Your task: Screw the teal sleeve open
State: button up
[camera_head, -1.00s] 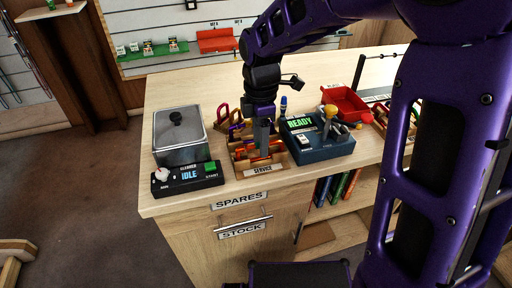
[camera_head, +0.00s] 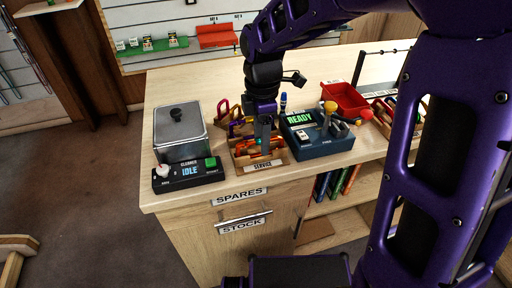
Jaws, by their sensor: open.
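My gripper (camera_head: 265,149) points straight down into the wooden tray labelled SERVICE (camera_head: 275,168) on the workbench. Its jaws are open. Orange and red carabiners (camera_head: 245,147) lie in the tray around the fingertips. A small teal spot, which looks like the teal sleeve (camera_head: 258,141), shows right beside the fingers. The fingers partly hide it, and I cannot tell whether they touch it or how far it is screwed.
A tester box reading READY (camera_head: 320,142) stands close on the right, with a red bin (camera_head: 346,100) behind it. A cleaner panel reading IDLE (camera_head: 188,174) and a metal tank (camera_head: 181,133) stand left. Bare benchtop (camera_head: 215,88) lies behind.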

jog(key=shift+s, duration=0.2)
jog(key=shift+f, duration=0.2)
jog(key=shift+d+f+b, duration=0.1)
jog(key=shift+f+b, duration=0.75)
jog(key=shift+f, duration=0.45)
jog(key=shift+w, duration=0.1)
jog(key=shift+w+a+p, duration=0.25)
jog(key=shift+w+p, duration=0.05)
jog(key=shift+w, duration=0.35)
jog(key=shift+r, duration=0.2)
jog(key=shift+r+p, duration=1.3)
jog(key=shift+r, duration=0.05)
